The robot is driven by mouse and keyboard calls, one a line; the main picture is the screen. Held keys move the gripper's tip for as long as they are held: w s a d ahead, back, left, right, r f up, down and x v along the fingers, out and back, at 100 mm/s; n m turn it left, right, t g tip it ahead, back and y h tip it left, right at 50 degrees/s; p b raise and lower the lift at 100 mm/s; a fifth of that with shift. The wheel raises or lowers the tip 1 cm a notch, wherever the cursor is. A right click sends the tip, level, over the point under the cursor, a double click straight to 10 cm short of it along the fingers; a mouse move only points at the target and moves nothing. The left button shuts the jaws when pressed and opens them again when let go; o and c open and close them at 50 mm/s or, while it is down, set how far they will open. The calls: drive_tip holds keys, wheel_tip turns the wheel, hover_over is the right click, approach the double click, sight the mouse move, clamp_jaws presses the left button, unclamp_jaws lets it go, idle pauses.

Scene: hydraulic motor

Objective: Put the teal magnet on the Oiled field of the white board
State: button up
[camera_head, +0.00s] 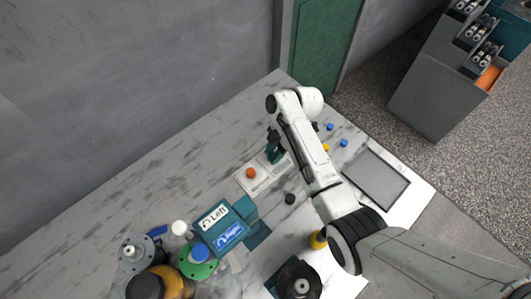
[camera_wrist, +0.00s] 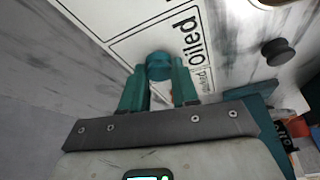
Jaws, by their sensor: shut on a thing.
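The teal magnet (camera_wrist: 159,64) is between the teal fingertips of my gripper (camera_wrist: 160,80) in the wrist view. My gripper is shut on it. The white board (camera_wrist: 135,20) lies under and ahead of the fingers, with the printed word "Oiled" just right of the magnet. Whether the magnet touches the board cannot be told. In the head view my gripper (camera_head: 273,153) is over the board's far right part, and the board (camera_head: 263,184) is partly hidden by the arm. The held magnet is hard to make out there. An orange magnet (camera_head: 250,173) sits on the board's left part.
A black knob-like piece (camera_head: 290,199), also in the wrist view (camera_wrist: 277,51), lies on the marble table near the board. Small blue and yellow pieces and a grey tray (camera_head: 375,179) lie to the right.

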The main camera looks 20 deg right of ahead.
drive_tip(key=shift+d+r, duration=0.15)
drive_tip(key=shift+d, duration=0.05)
drive_tip(key=shift+a, duration=0.1)
drive_tip(key=o, duration=0.5)
drive_tip(key=shift+f, duration=0.2)
drive_tip(key=o, duration=0.5)
drive_tip(key=shift+r, duration=0.1)
drive_tip(key=v, duration=1.2)
drive_tip(key=shift+r+p, duration=0.1)
drive_tip(key=shift+p, duration=0.25)
